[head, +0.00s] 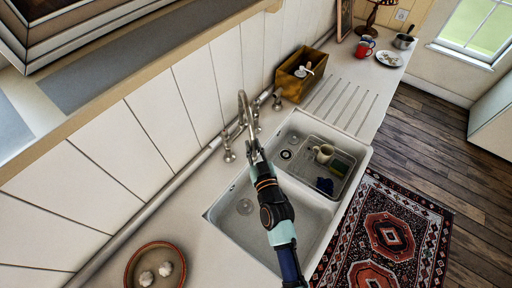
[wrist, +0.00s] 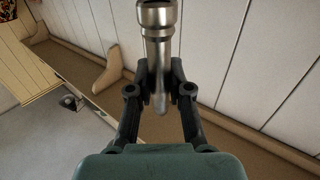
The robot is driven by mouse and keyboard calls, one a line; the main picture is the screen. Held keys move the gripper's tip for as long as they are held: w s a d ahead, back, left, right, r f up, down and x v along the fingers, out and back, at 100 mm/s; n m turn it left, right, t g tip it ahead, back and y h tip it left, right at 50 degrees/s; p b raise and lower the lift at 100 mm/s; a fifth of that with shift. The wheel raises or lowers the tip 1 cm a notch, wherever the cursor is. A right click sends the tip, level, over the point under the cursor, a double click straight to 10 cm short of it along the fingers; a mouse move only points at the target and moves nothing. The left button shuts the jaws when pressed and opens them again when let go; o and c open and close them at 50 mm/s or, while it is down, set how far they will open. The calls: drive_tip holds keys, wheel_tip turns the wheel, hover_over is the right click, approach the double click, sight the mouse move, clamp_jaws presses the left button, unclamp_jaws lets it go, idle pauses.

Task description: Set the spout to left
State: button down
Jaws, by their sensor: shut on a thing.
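The metal spout (head: 242,106) of the sink tap rises as a curved pipe behind the sink, near the divider between the two basins. My gripper (head: 254,150) reaches it from the front and covers its lower end in the head view. In the wrist view the spout (wrist: 158,22) comes down from the top of the picture between the fingers of my gripper (wrist: 160,80). The fingers are shut on it, one on each side. How far the spout is turned is hard to tell with my gripper in front.
The left basin (head: 226,222) is empty. The right basin holds a tub with a mug (head: 323,152) and a sponge. Tap handles (head: 228,151) flank the spout. A wooden box (head: 291,84) stands behind the right basin. A bowl (head: 134,276) sits on the counter at lower left.

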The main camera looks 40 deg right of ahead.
drive_tip(key=c, duration=1.1)
unclamp_jaws()
drive_tip(key=shift+o, duration=0.2)
drive_tip(key=v, duration=1.2)
